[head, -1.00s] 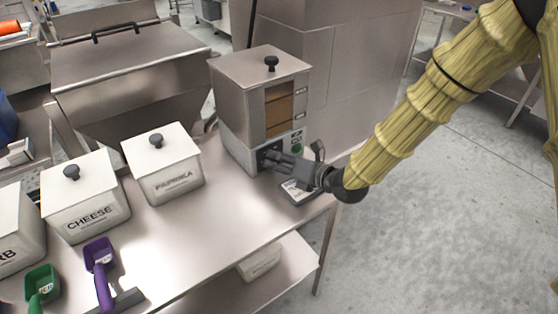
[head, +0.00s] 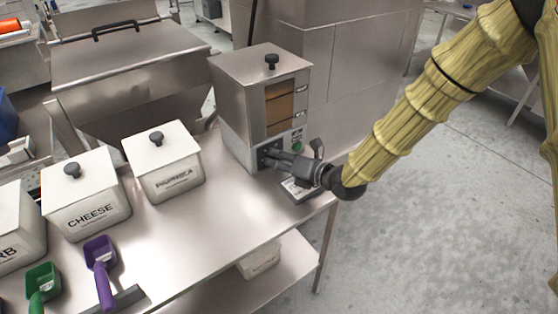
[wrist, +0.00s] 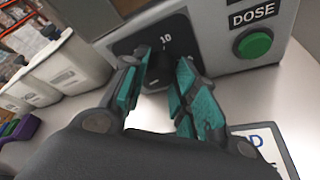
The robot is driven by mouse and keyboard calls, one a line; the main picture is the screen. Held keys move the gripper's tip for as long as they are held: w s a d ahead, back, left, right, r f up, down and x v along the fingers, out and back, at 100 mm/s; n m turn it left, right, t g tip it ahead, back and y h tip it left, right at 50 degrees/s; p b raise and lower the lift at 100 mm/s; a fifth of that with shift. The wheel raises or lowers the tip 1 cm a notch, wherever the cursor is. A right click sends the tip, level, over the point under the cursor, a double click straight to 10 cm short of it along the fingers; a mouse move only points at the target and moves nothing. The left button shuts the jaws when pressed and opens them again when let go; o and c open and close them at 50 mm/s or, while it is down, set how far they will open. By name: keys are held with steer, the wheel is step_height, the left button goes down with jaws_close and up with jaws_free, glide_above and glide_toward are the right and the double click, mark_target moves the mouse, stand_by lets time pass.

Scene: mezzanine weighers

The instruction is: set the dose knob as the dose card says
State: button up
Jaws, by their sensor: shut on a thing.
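The dispenser (head: 232,100) is a steel box with a brown-filled window and a grey front panel. In the wrist view the panel carries a dark dial plate with the number 10 showing (wrist: 165,40). My gripper (head: 267,156) is at this plate, and its teal-padded fingers (wrist: 165,75) are shut on the dose knob, which they largely hide. I cannot read the knob's setting. The dose card (head: 299,190) lies on the table below my gripper. Only its corner shows in the wrist view (wrist: 262,140), and its text is not readable.
A green button (wrist: 255,44) under the word DOSE is right of the dial. White lidded bins marked PAPRIKA (head: 165,165) and CHEESE (head: 88,200) stand left of the dispenser. A purple scoop (head: 101,268) and green scoop (head: 42,285) lie in front. The table's middle is clear.

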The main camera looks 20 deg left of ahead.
steer(key=shift+f, duration=0.1)
steer(key=m+b, duration=0.1)
steer(key=m+y+b, duration=0.1)
steer(key=m+b, duration=0.1)
steer(key=shift+w+d+f+m+g+y, duration=0.15)
steer(key=shift+f+m+g+y, duration=0.15)
steer(key=shift+m+g, duration=0.1)
steer(key=shift+r+m+y+b, duration=0.1)
steer(key=shift+m+y+b, duration=0.7)
steer(key=shift+m+b, duration=0.65)
steer(key=shift+m, duration=0.35)
steer(key=o, duration=1)
